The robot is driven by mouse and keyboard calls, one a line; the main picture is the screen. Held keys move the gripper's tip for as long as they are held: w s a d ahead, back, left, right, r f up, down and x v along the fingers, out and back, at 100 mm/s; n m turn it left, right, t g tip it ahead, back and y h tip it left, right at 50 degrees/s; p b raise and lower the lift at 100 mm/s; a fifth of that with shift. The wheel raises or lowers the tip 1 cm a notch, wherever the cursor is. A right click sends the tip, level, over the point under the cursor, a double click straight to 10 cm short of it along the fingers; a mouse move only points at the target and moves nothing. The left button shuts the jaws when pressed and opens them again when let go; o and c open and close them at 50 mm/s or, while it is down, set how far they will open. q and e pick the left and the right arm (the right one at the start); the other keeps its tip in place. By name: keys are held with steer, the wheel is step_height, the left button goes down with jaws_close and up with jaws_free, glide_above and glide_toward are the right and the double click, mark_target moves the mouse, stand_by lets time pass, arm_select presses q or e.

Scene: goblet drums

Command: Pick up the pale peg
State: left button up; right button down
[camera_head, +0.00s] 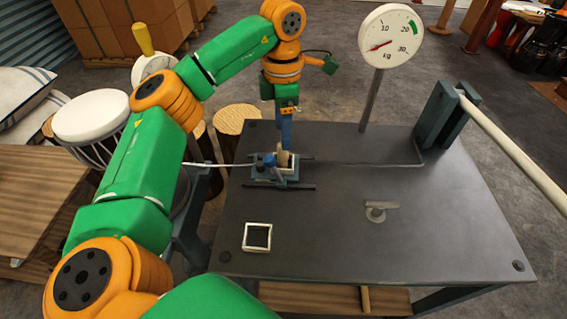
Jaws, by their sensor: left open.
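The pale peg (284,160) is a small light tan piece standing at a dark fixture (262,179) with a pale-edged socket, near the far left part of the dark table. My left arm arches in from the left, and its gripper (286,148) points straight down at the fixture. The jaws are open, with the blue finger part right at the peg's top. The fingertips are small and partly hidden, so I cannot tell whether they touch the peg. A blue knob (269,159) sits just left of the peg. My right gripper is out of view.
A white-framed dark square (257,237) and a small grey fitting (376,211) lie on the table (325,245). A dial scale (391,36) stands behind. A pale bar (515,150) rises at right. A thin rod crosses the fixture. A white-topped drum (91,115) stands left.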

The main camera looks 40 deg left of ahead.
mark_target(283, 156)
arm_select(q)
step_height(283, 156, down, 6)
steer(key=shift+s+r+p, duration=0.1)
steer(key=shift+r+p, duration=0.1)
steer(key=shift+p, duration=0.2)
steer(key=shift+f, duration=0.35)
jaws_close()
